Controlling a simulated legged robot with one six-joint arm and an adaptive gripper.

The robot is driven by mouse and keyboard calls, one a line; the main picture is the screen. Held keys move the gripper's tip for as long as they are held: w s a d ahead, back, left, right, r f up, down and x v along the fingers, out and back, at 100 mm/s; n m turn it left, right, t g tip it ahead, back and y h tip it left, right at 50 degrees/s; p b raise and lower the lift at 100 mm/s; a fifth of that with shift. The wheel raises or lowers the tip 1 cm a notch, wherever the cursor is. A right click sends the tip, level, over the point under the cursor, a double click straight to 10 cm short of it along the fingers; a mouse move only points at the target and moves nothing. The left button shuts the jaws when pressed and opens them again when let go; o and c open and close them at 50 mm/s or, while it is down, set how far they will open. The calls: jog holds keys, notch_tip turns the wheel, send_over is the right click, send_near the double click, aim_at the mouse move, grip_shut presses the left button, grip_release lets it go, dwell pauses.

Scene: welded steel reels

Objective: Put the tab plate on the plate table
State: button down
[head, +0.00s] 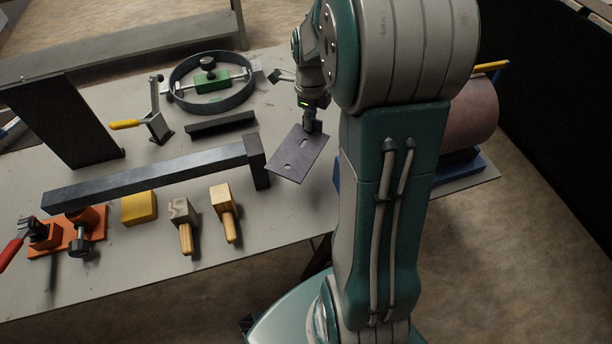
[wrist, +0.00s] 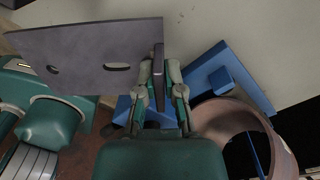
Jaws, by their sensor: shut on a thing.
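The tab plate is a thin, flat, grey-purple plate (head: 297,160) with a slot and a round hole. My gripper (head: 312,126) is shut on its upper edge and holds it tilted, in front of the workbench's right part. In the wrist view my gripper (wrist: 160,82) has its fingers on the plate's upright tab, and the plate (wrist: 85,60) spreads out to the left. I cannot tell for sure which thing is the plate table. A blue fixture (wrist: 230,75) shows to the right of the gripper in the wrist view; my arm hides much of it in the head view.
The workbench (head: 225,250) bears a dark steel bar (head: 150,182), a ring with a green block (head: 212,78), two wooden-handled tools (head: 224,212), a yellow block (head: 139,208) and orange clamps (head: 80,230). Bare bench shows at the front.

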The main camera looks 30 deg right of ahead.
send_near(315, 176)
jog(key=w+f, duration=0.2)
jog(key=f, duration=0.1)
jog(key=w+d+f, duration=0.1)
jog(key=f, duration=0.1)
jog(key=shift+w+f, duration=0.1)
jog(key=shift+w, duration=0.2)
jog(key=s, duration=0.2)
jog(key=s+a+f, duration=0.1)
jog(key=s, duration=0.1)
jog(key=shift+a, duration=0.1)
jog(key=shift+w+f, duration=0.1)
jog(key=c, duration=0.8)
grip_release()
jog(key=shift+f, duration=0.15)
jog(key=shift+o, duration=0.2)
